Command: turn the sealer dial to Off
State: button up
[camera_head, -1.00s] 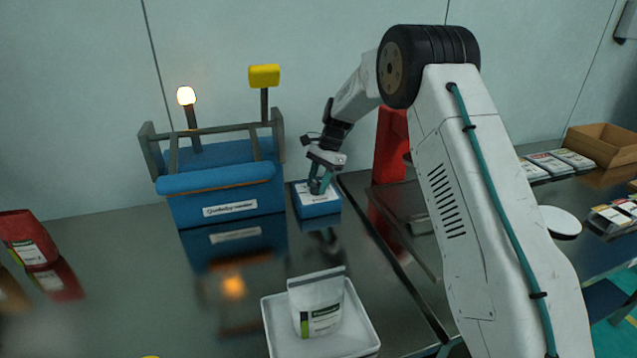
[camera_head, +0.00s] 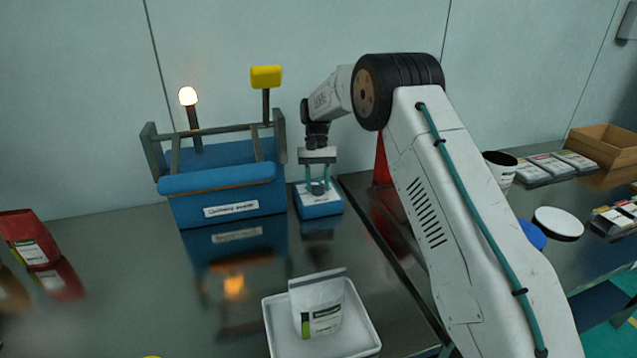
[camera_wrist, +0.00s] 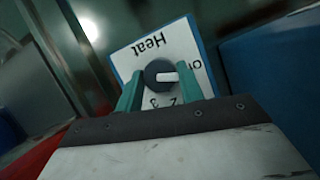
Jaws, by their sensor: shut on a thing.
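The dial (camera_wrist: 153,72) is a dark round knob with a white pointer, on a white panel (camera_wrist: 125,62) printed "Heat", with "2" and "3" and a partly cut-off "O" mark. In the wrist view the pointer aims right, a little below the "O" mark. My gripper (camera_wrist: 160,82) has its teal fingers on either side of the knob, shut on it. In the head view my gripper (camera_head: 317,187) points down onto the small blue dial box (camera_head: 321,210). The blue sealer (camera_head: 225,192) stands left of the box; its lamp (camera_head: 188,96) glows.
A white tray (camera_head: 372,338) holding a pouch (camera_head: 318,305) stands in front. A red pouch (camera_head: 28,238) is at far left. A red object (camera_head: 381,165) stands behind my arm. Dark bench top is clear left of the tray.

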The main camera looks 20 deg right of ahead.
jog(key=shift+n+h, duration=0.5)
jog(key=shift+n, duration=0.6)
jog(key=o, duration=1)
jog(key=v, duration=0.7)
jog(key=shift+w+a+r, duration=0.1)
jog(key=shift+w+r, duration=0.15)
jog(key=shift+r, duration=0.1)
jog(key=shift+w, duration=0.1)
